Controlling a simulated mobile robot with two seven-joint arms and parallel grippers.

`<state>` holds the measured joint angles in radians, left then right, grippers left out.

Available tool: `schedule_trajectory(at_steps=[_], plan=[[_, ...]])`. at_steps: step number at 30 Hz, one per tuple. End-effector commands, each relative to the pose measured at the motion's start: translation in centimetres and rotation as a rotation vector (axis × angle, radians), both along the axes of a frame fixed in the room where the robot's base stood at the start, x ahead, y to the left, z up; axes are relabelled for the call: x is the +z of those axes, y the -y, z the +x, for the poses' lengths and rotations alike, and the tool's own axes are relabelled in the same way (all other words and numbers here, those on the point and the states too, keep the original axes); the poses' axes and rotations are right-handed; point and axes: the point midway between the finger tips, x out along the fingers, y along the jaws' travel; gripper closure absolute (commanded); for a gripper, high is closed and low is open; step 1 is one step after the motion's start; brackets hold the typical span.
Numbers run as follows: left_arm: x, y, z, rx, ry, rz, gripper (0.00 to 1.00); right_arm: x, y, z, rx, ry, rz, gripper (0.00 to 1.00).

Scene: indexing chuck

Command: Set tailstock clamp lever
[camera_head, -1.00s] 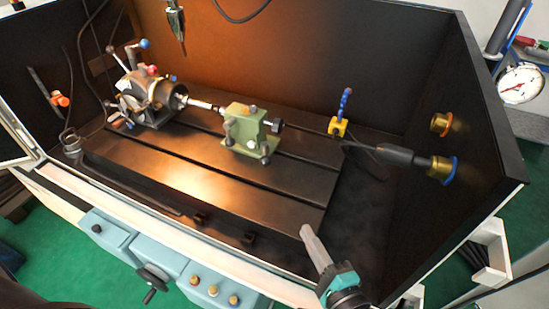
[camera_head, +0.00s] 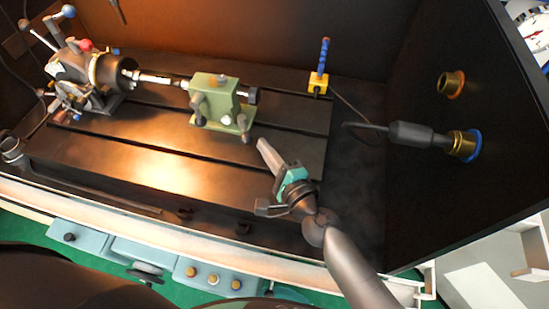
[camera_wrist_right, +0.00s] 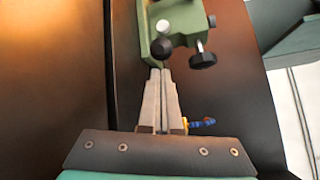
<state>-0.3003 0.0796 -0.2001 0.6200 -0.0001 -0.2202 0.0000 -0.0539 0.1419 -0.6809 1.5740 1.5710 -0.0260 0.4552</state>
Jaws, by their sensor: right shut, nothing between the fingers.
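The green tailstock (camera_head: 207,101) stands on the slotted table. Its front has dark levers, one at the left (camera_head: 200,106) and one at the right corner (camera_head: 245,127); I cannot tell which is the clamp lever. A dark knob (camera_head: 253,95) sticks out of its right side. My right gripper (camera_head: 262,144) is shut and empty, just in front and to the right of the tailstock. In the right wrist view the closed fingertips (camera_wrist_right: 161,74) point at the tailstock's base, close to a round black knob (camera_wrist_right: 161,50); contact cannot be told. My left gripper is out of view.
The indexing chuck (camera_head: 85,70) stands left of the tailstock, with a shaft (camera_head: 155,78) between them. A yellow block with a blue stem (camera_head: 318,84) stands behind right. A cable with a black plug (camera_head: 410,133) runs to the right wall. The front table is clear.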

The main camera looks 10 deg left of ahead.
Motion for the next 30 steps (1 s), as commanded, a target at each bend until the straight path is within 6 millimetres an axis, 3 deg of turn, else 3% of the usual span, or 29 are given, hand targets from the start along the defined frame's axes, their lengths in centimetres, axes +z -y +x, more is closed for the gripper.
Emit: schedule_trajectory(at_steps=[7,22,30], plan=[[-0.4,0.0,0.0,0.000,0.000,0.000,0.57,-0.3,-1.6,1.9,0.000,0.001,0.001,1.00],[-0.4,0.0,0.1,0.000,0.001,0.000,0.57,-0.4,-2.0,2.2,-0.009,-0.001,0.003,1.00],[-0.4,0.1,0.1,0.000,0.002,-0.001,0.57,-0.4,-2.1,2.1,-0.210,-0.006,0.008,1.00]])
